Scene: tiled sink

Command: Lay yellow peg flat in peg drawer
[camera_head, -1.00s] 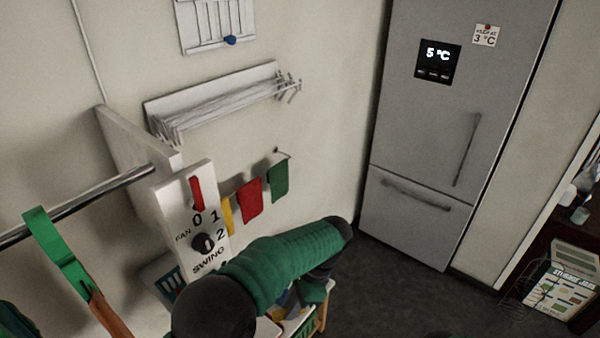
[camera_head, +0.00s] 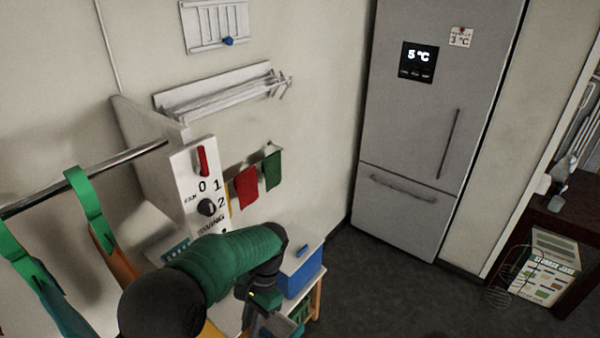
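My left arm comes in from the bottom left, with a green sleeve and black joints. Its dark gripper (camera_head: 262,298) points down over a low white-topped unit, and the finger gap is too small and dark to read. A tiny yellow spot shows beside the gripper; I cannot tell whether it is the yellow peg. No clear peg shows. A blue box-like part (camera_head: 302,279) is at the right of the unit, with a greenish tray-like part (camera_head: 283,326) below; I cannot tell which, if either, is the peg drawer. My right gripper is not in view.
A white panel with a red lever and black knob (camera_head: 207,207) stands behind my arm. Green straps hang from a metal rail (camera_head: 120,163) at left. Red (camera_head: 246,187) and green cloths hang on the wall. A grey fridge (camera_head: 415,130) stands beyond clear dark floor.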

